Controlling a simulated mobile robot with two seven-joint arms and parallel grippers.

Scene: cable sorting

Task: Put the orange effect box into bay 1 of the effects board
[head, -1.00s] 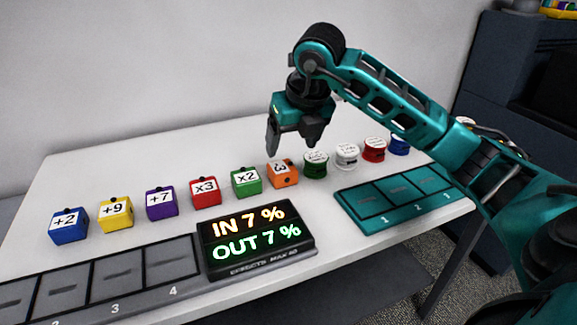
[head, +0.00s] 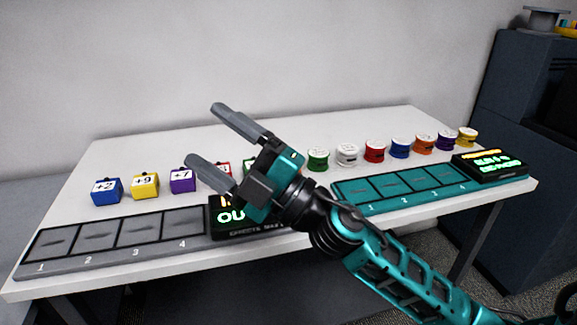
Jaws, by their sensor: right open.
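The orange effect box cannot be seen; my right gripper and wrist cover the part of the row right of the green box. My right gripper (head: 206,134) is open with nothing between its fingers, which point up and left above the row of boxes. The grey effects board (head: 112,251) lies along the front left of the table, with bays numbered 1 to 4. Bay 1 (head: 52,243) is at its left end and is empty, as are the other bays in view. My left gripper is not in view.
Blue (head: 107,192), yellow (head: 145,187) and purple (head: 183,181) boxes stand in a row; red and green ones are partly hidden. A display (head: 226,213) is partly covered by my wrist. A teal board (head: 362,205) and several coloured spools (head: 374,152) are at right.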

